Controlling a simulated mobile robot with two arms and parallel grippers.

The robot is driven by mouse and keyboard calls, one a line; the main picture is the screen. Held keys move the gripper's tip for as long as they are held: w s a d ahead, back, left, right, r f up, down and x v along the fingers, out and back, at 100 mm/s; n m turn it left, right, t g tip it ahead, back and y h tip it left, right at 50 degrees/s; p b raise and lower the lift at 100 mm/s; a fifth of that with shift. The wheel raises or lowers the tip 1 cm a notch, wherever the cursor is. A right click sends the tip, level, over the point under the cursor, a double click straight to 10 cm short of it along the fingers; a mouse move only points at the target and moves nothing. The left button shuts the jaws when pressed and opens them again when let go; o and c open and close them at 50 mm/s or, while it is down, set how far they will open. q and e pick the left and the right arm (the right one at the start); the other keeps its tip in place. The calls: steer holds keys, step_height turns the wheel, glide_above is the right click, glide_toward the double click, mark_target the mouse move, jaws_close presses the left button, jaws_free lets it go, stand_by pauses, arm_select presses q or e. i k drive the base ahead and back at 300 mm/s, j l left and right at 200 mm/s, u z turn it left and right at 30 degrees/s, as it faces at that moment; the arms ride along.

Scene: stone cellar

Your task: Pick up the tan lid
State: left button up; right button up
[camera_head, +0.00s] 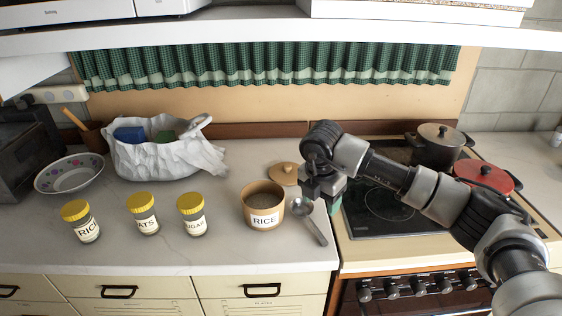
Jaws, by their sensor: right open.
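The tan lid (283,174) is round with a small knob. It lies on the counter behind the open tan canister (263,206) labelled RICE. My right gripper (322,199) is open and points down, just to the right of the lid and apart from it in the picture. The gripper and wrist stand close to the lid's right edge. My left gripper is not in view.
A metal scoop (309,219) lies right of the canister, near my right gripper. Several yellow-lidded jars (144,214) stand to the left. A white bag (163,157) and a patterned bowl (69,175) are behind them. A red pot (483,178) and a dark pot (437,147) are on the stove.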

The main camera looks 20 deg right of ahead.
mark_target(286, 173)
steer(key=i, duration=0.95)
